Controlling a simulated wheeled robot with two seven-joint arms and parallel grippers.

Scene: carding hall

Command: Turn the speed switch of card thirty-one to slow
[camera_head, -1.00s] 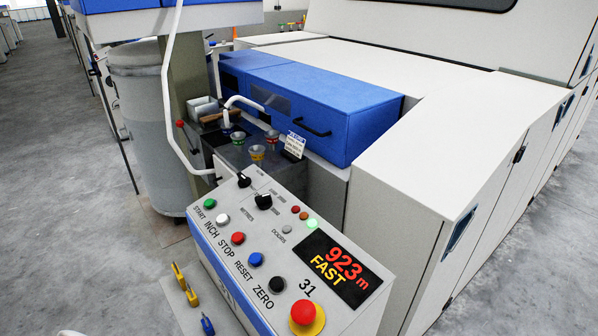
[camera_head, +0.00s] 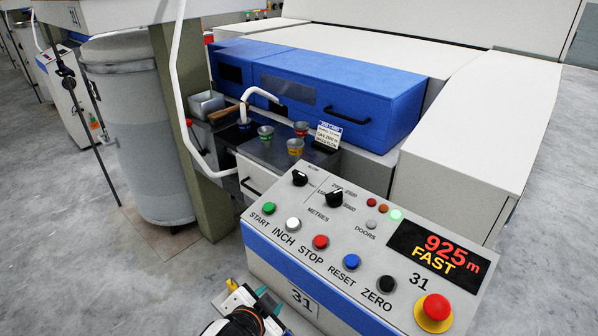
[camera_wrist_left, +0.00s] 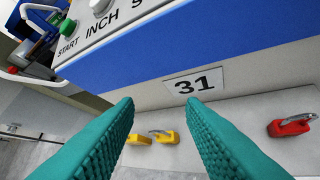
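The control panel of card 31 (camera_head: 350,255) stands in front of me in the head view. A black knob with a white mark (camera_head: 300,177) sits at its upper left, beside small lettering that seems to include SLOW. A second black knob (camera_head: 334,198) sits beside it above METRES. The display (camera_head: 440,252) reads 925 m and FAST. My left gripper (camera_head: 258,294) is low in front of the panel. In the left wrist view its teal fingers (camera_wrist_left: 160,102) are apart and empty, facing the panel's front below the 31 plate (camera_wrist_left: 194,85). My right gripper is out of view.
Green, white, red, blue and black buttons line the panel, with a red emergency stop (camera_head: 434,310) at its right. Yellow and red padlocks (camera_wrist_left: 290,125) show near the front face. A white bent pipe (camera_head: 178,100) and a grey can (camera_head: 140,130) stand left.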

